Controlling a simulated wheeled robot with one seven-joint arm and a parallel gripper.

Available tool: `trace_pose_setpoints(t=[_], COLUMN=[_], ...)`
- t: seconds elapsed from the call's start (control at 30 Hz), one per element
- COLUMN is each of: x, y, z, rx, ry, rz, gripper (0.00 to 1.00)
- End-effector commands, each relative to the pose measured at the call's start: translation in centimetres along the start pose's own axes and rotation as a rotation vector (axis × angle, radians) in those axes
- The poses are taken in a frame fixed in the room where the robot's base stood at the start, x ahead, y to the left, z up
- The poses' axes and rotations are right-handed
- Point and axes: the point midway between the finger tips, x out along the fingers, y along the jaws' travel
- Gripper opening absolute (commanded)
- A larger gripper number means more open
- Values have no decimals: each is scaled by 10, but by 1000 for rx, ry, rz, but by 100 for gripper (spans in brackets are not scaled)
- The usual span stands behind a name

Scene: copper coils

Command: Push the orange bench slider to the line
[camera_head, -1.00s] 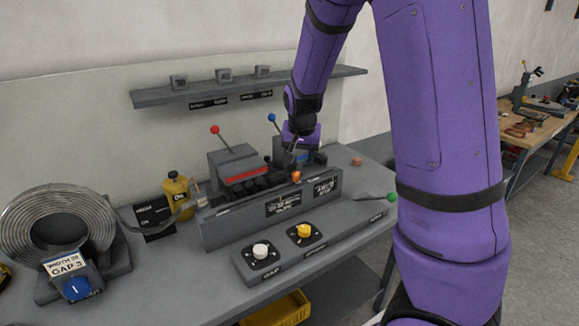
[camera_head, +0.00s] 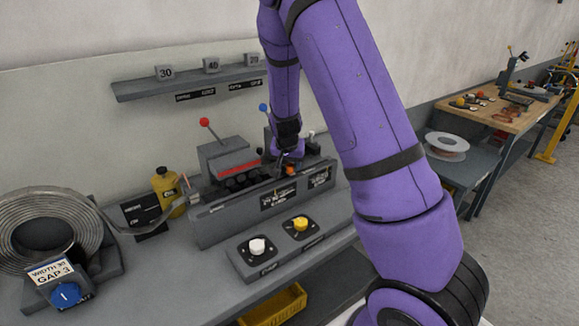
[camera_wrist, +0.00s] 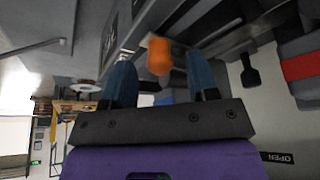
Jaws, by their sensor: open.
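The orange slider knob (camera_head: 291,169) sits on the top edge of the grey bench machine (camera_head: 225,222), towards its right end. My gripper (camera_head: 289,158) is low over the machine, right at the knob. In the wrist view the orange knob (camera_wrist: 159,56) shows in the gap between the two blue fingertips of my open gripper (camera_wrist: 160,76). I cannot tell whether either finger touches it. The target line cannot be made out; small panel markings are unreadable and my arm hides the machine's right side.
A red-knobbed lever (camera_head: 205,122) and a blue-knobbed lever (camera_head: 263,107) stand behind the slider. A yellow bottle (camera_head: 167,190) and metal coil (camera_head: 25,225) are left. A wall shelf (camera_head: 190,83) is above.

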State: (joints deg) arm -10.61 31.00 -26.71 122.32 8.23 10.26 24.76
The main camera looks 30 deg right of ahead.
Motion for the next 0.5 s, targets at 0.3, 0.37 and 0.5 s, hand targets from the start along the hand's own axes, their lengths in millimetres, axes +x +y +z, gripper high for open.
trace_pose_setpoints(t=[0.3,0.37,0.5], x=[18,19,18], y=[0,0,0], z=[0,0,0], rx=[0,0,0], ry=[0,0,0], rz=[0,0,0], gripper=[54,54,54])
